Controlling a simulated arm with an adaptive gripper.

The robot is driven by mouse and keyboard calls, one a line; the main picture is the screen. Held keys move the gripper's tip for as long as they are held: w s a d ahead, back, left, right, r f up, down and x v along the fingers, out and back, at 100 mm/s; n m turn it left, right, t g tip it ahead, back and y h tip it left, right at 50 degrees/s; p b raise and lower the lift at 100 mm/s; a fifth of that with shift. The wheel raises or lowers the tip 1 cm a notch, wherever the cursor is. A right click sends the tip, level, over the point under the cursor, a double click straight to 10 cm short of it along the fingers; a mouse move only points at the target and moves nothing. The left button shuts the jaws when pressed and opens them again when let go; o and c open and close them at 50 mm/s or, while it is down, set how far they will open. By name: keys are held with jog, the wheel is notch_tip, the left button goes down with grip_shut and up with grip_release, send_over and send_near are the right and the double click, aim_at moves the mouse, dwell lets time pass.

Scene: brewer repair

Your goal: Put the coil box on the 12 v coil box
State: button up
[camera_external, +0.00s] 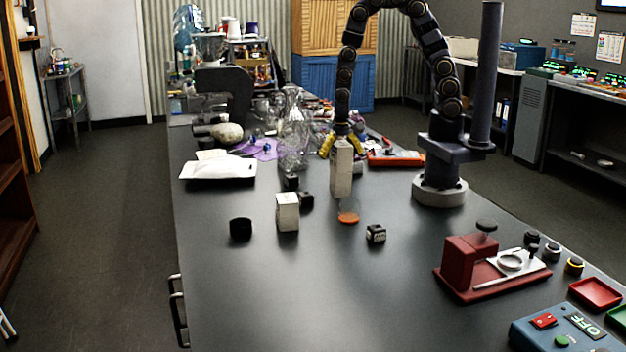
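A tall, narrow white column (342,180) stands upright on the black table under my gripper. It looks like one pale box on top of another, but I cannot be sure at this size. My gripper (342,150) points down at its top, with its yellow fingers spread to the left and right and seemingly clear of its sides. A separate white box (287,213) stands upright on the table, nearer and to the left. The labels are too small to read, so I cannot tell which box is the 12 V one.
Small black parts (240,229) and a dark cube (376,234) lie nearby, with an orange-based round piece (348,216). Glassware (293,135) and clutter fill the table behind. A red device (470,268) and a blue switch box (560,335) stand at right. The front middle is clear.

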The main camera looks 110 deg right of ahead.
aim_at(341, 143)
dwell(0.3)
notch_tip(341, 143, up, 11)
jog(key=shift+r, duration=0.4)
jog(key=shift+s+a+r, duration=0.1)
jog(key=shift+a+r, duration=0.05)
jog(key=shift+r, duration=0.15)
jog(key=s+a+r+n, duration=0.4)
jog(key=s+n, duration=0.3)
jog(key=n, duration=0.2)
jog(key=s+a+r+n+g, duration=0.1)
jog(key=s+a+r+n, duration=0.3)
jog(key=s+a+n, duration=0.3)
jog(key=shift+s+n+g, duration=0.3)
jog(key=shift+s+n, duration=0.25)
jog(key=shift+n, duration=0.45)
